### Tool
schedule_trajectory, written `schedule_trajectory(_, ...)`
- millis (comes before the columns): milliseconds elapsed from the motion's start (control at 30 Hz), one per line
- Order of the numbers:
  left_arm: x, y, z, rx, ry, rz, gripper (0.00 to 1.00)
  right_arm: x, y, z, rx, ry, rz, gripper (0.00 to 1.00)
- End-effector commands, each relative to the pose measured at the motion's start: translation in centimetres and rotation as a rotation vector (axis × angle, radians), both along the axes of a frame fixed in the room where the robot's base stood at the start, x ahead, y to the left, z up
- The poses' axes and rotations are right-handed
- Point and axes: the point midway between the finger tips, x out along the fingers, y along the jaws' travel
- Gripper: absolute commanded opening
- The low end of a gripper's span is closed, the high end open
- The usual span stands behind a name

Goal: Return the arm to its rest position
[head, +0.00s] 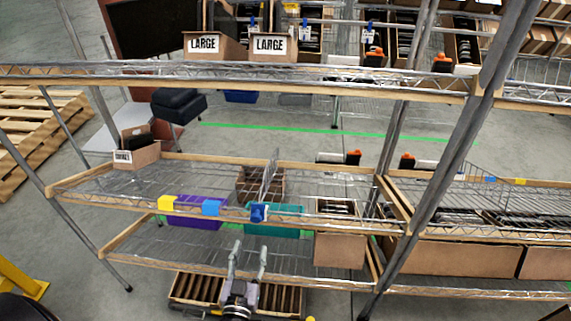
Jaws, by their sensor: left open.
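My left gripper (250,252) shows at the bottom middle of the head view. Its two grey fingers point up and stand apart, with nothing between them. It is in front of the lower part of the wire shelf rack (120,180), and over a low slatted crate (190,289) in the picture. How far it is from the rack, I cannot tell. My right gripper is not in view.
A purple bin (190,217), a teal bin (280,222) and a carton (340,250) are in the rack's lower part. A small tilted carton (138,153) is on the left shelf end. A slanted rack post (450,150) crosses the right side. Pallets (40,125) lie left.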

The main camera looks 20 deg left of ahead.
Motion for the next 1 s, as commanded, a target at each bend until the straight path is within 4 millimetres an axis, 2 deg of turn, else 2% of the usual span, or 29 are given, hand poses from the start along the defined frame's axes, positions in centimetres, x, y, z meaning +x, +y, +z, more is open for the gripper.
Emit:
schedule_trajectory(133, 0.0, -0.2, -0.5, -0.002, 0.012, -0.006, 0.46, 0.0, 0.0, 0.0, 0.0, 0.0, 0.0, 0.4)
schedule_trajectory(233, -0.3, -1.2, -3.0, -0.012, 0.074, -0.04, 0.46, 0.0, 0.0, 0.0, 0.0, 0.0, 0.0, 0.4)
schedule_trajectory(267, -0.5, -1.6, -4.3, -0.017, 0.105, -0.057, 0.46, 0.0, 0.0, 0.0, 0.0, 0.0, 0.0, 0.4)
schedule_trajectory(367, -2.0, -3.7, -10.1, -0.039, 0.253, -0.13, 0.46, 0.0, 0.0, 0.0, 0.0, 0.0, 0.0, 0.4)
schedule_trajectory(400, -3.1, -4.5, -12.8, -0.048, 0.327, -0.162, 0.46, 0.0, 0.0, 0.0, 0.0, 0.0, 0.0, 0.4)
schedule_trajectory(467, -5.0, -5.6, -16.9, -0.059, 0.443, -0.207, 0.46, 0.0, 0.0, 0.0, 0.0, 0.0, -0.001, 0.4)
schedule_trajectory(500, -6.6, -6.2, -19.5, -0.063, 0.52, -0.235, 0.46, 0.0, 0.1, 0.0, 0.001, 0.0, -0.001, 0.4)
schedule_trajectory(567, -9.3, -6.8, -23.2, -0.07, 0.637, -0.271, 0.46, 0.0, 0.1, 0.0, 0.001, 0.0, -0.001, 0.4)
schedule_trajectory(600, -11.4, -7.0, -25.5, -0.069, 0.718, -0.294, 0.46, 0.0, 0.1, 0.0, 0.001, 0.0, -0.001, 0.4)
schedule_trajectory(667, -14.7, -7.0, -28.8, -0.069, 0.837, -0.32, 0.46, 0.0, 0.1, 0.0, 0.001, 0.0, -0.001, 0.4)
schedule_trajectory(700, -17.1, -6.8, -30.7, -0.066, 0.917, -0.334, 0.46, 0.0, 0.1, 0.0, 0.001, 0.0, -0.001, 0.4)
schedule_trajectory(833, -24.9, -5.1, -35.7, -0.047, 1.163, -0.36, 0.46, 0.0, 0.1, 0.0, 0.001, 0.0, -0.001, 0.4)
schedule_trajectory(900, -28.6, -3.9, -37.3, -0.033, 1.272, -0.363, 0.46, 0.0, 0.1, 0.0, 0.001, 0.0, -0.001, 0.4)
schedule_trajectory(1000, -32.7, -2.3, -38.7, -0.015, 1.39, -0.359, 0.46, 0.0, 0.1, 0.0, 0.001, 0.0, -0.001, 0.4)
